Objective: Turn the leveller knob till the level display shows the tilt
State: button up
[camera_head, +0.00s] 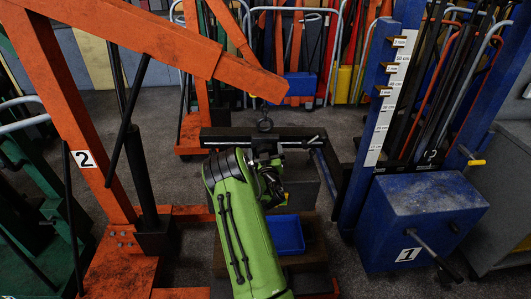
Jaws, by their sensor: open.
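A dark leveller beam (222,133) hangs under the hook (265,124) of an orange crane. A thin rod with a small end (312,139) lies along its right half; I cannot tell if this is the leveller knob. I cannot make out a level display. My green arm reaches up from the bottom middle, and my gripper (266,149) is at its far end, in front of the beam's middle. It is open. Its fingertips are small and dark against the beam, so I cannot tell whether they touch it. A dark block hangs or stands below the beam, partly hidden by my arm.
The orange crane (150,30), labelled 2, fills the left. A blue post (368,110) with a scale and a blue box (425,205) labelled 1, with a crank handle, stand at right. A blue tray (287,235) lies below the beam. Racks of tools line the back.

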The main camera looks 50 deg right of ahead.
jog(key=b+v, duration=0.8)
jog(key=v, duration=0.7)
jog(key=shift+s+a+b, duration=0.25)
jog(key=shift+s+b, duration=0.1)
jog(key=shift+b, duration=0.05)
